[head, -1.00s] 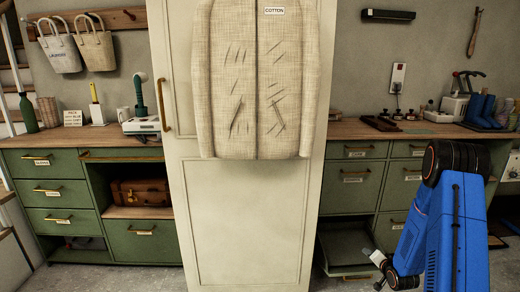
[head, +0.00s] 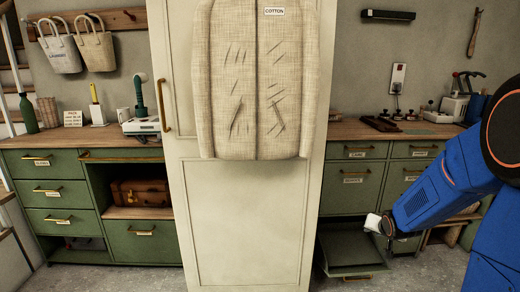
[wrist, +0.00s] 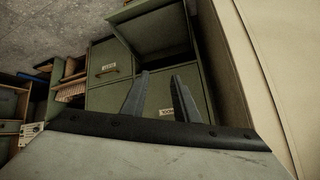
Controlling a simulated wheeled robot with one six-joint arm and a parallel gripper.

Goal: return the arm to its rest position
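My blue arm (head: 440,195) reaches in from the right edge of the head view. My gripper (head: 374,222) is small there, in front of the right-hand green drawers and above a pulled-out low drawer (head: 350,268). In the wrist view my gripper (wrist: 160,75) shows two grey fingers with a gap between their tips. Nothing is seen between them. Whether the fingers touch anything is not clear, but they look free in the air.
A tall cream cabinet (head: 245,225) with a hanging jacket (head: 225,80) labelled COTTON stands left of my gripper. The right worktop (head: 345,130) carries tools and a machine. Left green drawers (head: 50,190) are farther away. Grey floor (head: 110,278) shows below.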

